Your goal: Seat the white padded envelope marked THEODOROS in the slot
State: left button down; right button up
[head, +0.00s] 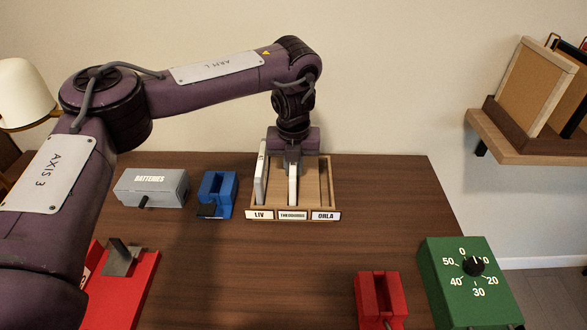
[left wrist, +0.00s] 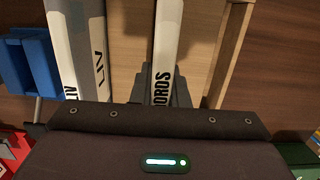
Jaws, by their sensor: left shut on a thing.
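The white envelope (head: 293,190) is upright in the middle of the wooden sorter (head: 334,190), in line with the THEODOROS label (head: 293,216). In the left wrist view its edge (left wrist: 168,30) shows the letters OROS; the rest of the name is hidden. My left gripper (head: 293,170) points down from above and is shut on this envelope. I cannot tell whether its bottom touches the sorter floor. Another white envelope (head: 261,180), marked LIV in the left wrist view (left wrist: 75,40), stands in the left compartment. The right compartment, labelled ORLA (head: 326,216), looks empty.
A grey BATTERIES box (head: 152,188) and a blue holder (head: 217,193) stand left of the sorter. A red holder (head: 380,300) and a green dial box (head: 468,285) are at front right. A red item (head: 125,295) is front left. The table's middle is clear.

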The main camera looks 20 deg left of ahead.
pick_arm(q)
jog(key=shift+f, duration=0.3)
pick_arm(e)
jog(key=shift+w, duration=0.1)
pick_arm(q)
jog(key=c, duration=1.4)
grip_release()
jog(key=shift+f, duration=0.1)
